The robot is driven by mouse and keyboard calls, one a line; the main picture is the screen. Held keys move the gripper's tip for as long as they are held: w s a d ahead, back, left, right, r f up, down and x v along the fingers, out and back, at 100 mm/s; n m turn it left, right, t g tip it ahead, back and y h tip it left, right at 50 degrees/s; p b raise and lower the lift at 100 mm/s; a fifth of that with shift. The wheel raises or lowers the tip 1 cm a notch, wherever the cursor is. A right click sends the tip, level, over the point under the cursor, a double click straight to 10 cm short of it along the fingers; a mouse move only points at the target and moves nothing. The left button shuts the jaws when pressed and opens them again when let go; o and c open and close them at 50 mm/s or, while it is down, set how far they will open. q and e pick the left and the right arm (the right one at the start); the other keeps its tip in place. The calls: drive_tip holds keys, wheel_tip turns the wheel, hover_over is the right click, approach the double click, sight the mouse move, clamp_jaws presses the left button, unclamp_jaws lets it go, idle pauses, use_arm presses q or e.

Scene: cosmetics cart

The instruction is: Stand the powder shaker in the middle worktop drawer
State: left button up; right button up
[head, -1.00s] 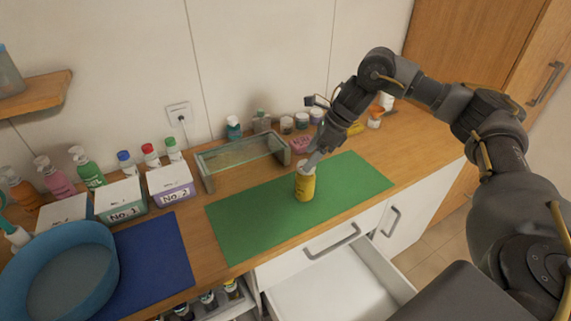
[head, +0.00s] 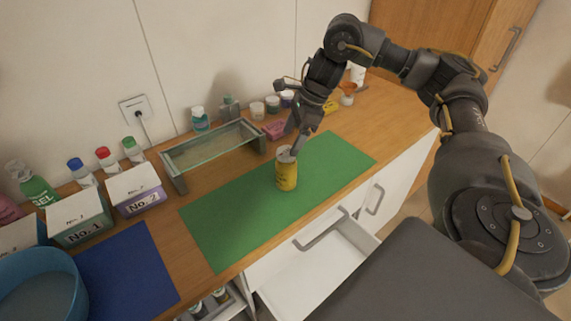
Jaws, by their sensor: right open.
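The powder shaker (head: 286,174) is a yellow can with a pale grey top. It stands upright on the green mat (head: 233,222). My right gripper (head: 294,152) is open at the shaker's top, pointing down at it from behind and the right. Part of the shaker's top is hidden by the fingers, and I cannot tell whether they touch it. The middle worktop drawer (head: 312,272) is pulled open below the front edge of the worktop, and its visible white inside is empty. My left gripper is not in view.
A glass-topped stand (head: 212,150) is behind the mat. Boxes No. 1 (head: 80,217) and No. 2 (head: 137,190), a blue mat (head: 127,267) and a blue basin (head: 40,290) are at left. Several small jars line the wall. The green mat is otherwise clear.

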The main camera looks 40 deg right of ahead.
sight(285, 151)
drive_tip(key=shift+x, duration=1.15)
drive_tip(key=shift+a+f, duration=0.1)
drive_tip(key=p+x, duration=0.1)
drive_tip(key=x, duration=0.3)
drive_tip(key=shift+f+p, duration=0.15)
drive_tip(key=shift+p, duration=0.15)
drive_tip(key=shift+a+f, duration=0.2)
drive_tip(key=shift+f, duration=0.1)
drive_tip(key=shift+c, duration=0.2)
drive_tip(key=c, duration=1.3)
